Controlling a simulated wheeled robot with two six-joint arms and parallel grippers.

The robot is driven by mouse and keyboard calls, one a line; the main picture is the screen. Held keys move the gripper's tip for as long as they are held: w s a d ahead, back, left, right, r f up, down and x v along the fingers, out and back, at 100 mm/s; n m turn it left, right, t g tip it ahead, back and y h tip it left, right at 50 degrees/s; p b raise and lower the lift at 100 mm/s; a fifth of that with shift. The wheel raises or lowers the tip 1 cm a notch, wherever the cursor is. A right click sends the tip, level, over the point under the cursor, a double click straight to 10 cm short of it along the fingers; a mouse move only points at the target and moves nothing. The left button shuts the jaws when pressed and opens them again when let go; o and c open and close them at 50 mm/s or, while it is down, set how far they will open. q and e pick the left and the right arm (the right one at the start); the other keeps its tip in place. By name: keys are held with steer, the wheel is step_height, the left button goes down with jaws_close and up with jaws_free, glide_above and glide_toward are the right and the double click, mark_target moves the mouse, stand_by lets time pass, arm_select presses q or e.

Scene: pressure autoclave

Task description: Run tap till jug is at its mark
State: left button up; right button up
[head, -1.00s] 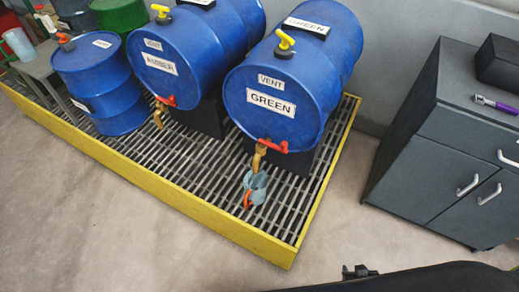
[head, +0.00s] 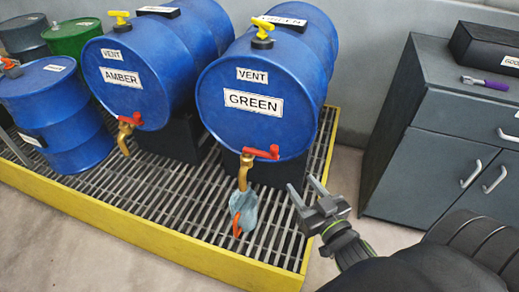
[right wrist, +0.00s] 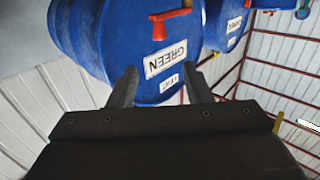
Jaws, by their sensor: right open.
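The green-labelled drum (head: 265,85) lies on its side, with a brass tap (head: 245,168) and red tap handle (head: 262,152) low on its front. A blue-grey jug (head: 245,212) with an orange handle is under that tap; its mark and liquid level cannot be made out. The drum's yellow vent (head: 262,32) is on top. My right gripper (head: 305,192) is open and empty, right of the jug and tap and apart from them. In the right wrist view the drum (right wrist: 150,85) and red handle (right wrist: 170,14) appear upside down beyond the open fingers. My left gripper is not in view.
The amber-labelled drum (head: 150,75) lies to the left with its own tap. An upright blue drum (head: 55,110) stands further left. The yellow-edged grating (head: 150,240) carries them. A grey cabinet (head: 440,130) with a purple-handled tool (head: 485,83) stands right.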

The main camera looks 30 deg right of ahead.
steer(key=p, duration=0.1)
glide_toward(276, 150)
steer(key=w, duration=0.4)
steer(key=shift+w+d, duration=0.15)
steer(key=shift+w, duration=0.15)
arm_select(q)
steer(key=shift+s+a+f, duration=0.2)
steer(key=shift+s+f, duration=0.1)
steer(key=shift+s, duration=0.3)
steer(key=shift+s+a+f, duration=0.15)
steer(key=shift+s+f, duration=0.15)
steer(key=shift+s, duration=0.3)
arm_select(e)
steer(key=w, duration=0.8)
steer(key=shift+w+d, duration=0.2)
steer(key=shift+d, duration=0.15)
steer(key=shift+f, duration=0.1)
jaws_close()
